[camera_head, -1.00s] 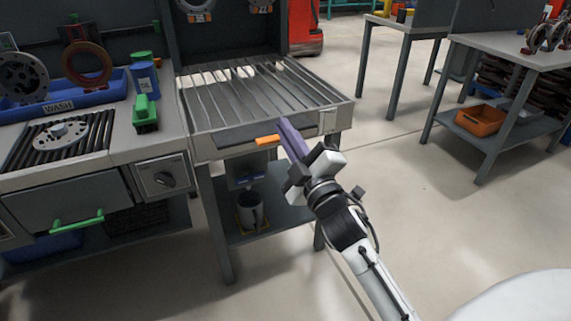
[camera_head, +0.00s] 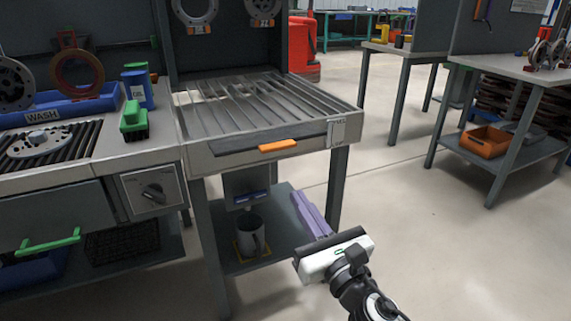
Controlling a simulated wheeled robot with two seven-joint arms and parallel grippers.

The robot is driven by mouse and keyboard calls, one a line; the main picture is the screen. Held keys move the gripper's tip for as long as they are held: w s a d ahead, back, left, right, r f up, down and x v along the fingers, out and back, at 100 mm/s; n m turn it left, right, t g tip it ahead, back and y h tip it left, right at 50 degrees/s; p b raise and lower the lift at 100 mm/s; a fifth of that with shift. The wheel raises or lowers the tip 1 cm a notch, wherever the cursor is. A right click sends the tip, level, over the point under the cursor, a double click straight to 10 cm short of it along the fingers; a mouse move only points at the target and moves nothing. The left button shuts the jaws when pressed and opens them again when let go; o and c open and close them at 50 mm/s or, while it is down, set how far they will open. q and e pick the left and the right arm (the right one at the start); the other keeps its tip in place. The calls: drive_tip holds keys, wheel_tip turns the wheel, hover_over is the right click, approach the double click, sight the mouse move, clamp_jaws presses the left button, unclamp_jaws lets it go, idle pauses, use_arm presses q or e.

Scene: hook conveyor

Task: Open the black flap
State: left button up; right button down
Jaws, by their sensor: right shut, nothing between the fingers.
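The black flap (camera_head: 235,148) is a narrow dark strip along the front edge of the slatted table, with an orange handle (camera_head: 277,146) at its middle. I cannot tell clearly from this angle how far it is tilted. My right gripper (camera_head: 302,200) has purple fingers, shut and empty. It is below and to the right of the handle, apart from it, in front of the table's lower shelf. My left gripper is not in view.
The slatted metal table (camera_head: 240,100) stands in the middle. A wash station with a green handle (camera_head: 48,242) and a knob (camera_head: 153,192) is at left. A mug (camera_head: 250,232) is on the lower shelf. Free floor (camera_head: 430,240) lies at right.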

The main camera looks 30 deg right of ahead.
sight(272, 142)
drive_tip(key=w+d+r, duration=0.1)
drive_tip(key=w+r, duration=0.4)
drive_tip(key=w, duration=0.2)
drive_tip(key=shift+w, duration=0.25)
drive_tip(key=shift+d, duration=0.1)
drive_tip(key=shift+r+p, duration=0.1)
drive_tip(key=shift+p, duration=0.2)
